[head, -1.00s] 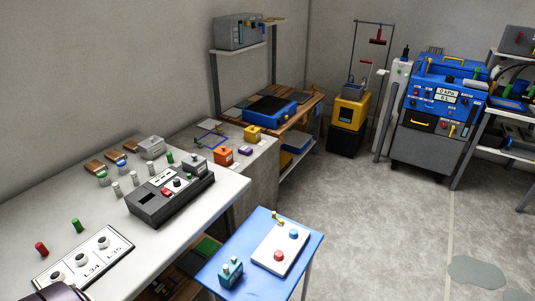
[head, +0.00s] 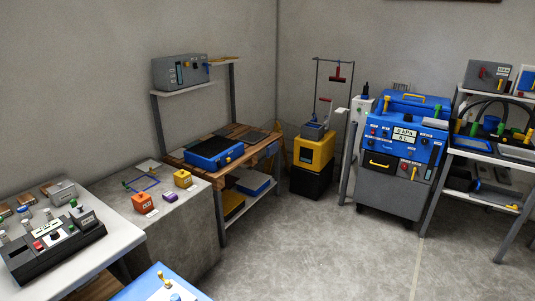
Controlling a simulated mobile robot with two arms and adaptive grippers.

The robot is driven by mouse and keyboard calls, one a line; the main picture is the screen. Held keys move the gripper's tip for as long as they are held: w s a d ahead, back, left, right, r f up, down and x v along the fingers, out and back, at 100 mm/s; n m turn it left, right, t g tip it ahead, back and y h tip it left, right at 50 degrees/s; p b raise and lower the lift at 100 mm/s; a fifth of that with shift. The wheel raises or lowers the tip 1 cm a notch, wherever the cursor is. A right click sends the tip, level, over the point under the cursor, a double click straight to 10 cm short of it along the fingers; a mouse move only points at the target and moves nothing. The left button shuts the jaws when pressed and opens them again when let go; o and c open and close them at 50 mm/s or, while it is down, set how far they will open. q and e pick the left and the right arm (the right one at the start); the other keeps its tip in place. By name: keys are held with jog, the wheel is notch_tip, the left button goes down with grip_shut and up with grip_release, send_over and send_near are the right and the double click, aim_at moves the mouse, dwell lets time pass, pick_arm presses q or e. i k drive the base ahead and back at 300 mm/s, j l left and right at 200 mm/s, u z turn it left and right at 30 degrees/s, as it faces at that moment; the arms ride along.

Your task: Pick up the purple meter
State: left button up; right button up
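A small, flat purple object (head: 152,213), likely the purple meter, lies on the grey concrete block table (head: 185,225) at the left. It is near the front edge, beside an orange box (head: 142,202) and below a yellow box (head: 183,179). It is too small to make out any dial or markings. Nothing touches it that I can see. Neither of my grippers is in view.
A white table with a black control box (head: 55,245) stands at the left front. A blue table (head: 140,287) is at the bottom. A wooden bench with a blue case (head: 214,152) stands behind. A blue machine (head: 405,130) is at the right. The central floor is clear.

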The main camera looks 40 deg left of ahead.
aim_at(171, 196)
jog(key=i+u, duration=0.2)
jog(key=i, duration=0.3)
jog(key=i+u, duration=0.2)
jog(key=i, duration=0.3)
jog(key=i+l+u, duration=0.2)
jog(key=i, duration=0.3)
jog(key=i+l+u, duration=0.2)
jog(key=i, duration=0.3)
